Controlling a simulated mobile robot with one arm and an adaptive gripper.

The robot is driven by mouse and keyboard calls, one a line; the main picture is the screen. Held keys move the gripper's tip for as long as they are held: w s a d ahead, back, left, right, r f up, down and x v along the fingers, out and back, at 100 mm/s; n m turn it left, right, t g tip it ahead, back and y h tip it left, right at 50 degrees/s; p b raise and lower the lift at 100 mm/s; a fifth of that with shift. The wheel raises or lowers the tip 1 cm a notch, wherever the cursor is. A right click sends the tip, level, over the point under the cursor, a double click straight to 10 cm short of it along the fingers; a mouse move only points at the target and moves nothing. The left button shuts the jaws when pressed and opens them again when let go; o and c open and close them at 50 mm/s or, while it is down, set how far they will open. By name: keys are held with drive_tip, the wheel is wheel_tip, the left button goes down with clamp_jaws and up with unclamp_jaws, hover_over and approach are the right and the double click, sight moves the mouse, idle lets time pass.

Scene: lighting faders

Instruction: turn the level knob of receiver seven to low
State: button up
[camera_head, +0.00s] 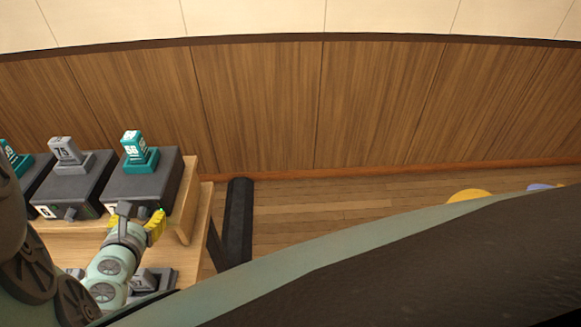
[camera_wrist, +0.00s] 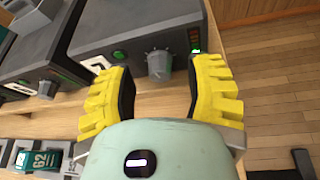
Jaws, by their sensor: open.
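A dark grey receiver box (camera_head: 145,187) stands at the right end of the raised shelf; it also shows in the wrist view (camera_wrist: 100,27). On its front are a grey knob (camera_wrist: 158,66), a green button (camera_wrist: 119,56), a small lit display (camera_wrist: 195,42) and a white number label (camera_wrist: 97,65). My left finger partly hides the label, and I cannot read its number. My gripper (camera_wrist: 158,90) is open, with yellow fingers apart on either side of the knob in the wrist view. No contact with the knob shows. In the head view my gripper (camera_head: 132,222) is in front of this box.
More receiver boxes (camera_head: 70,187) stand to the left, the neighbour with its own knob (camera_wrist: 47,88). Handset 58 (camera_head: 133,145) and handset 75 (camera_head: 64,150) sit on top of boxes. Handset 62 (camera_wrist: 38,158) is on the lower level. Open floor (camera_head: 330,213) lies right.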

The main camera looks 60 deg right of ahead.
drive_tip(key=shift+o, duration=0.4)
drive_tip(key=shift+s, duration=0.1)
drive_tip(key=shift+a, duration=0.1)
clamp_jaws()
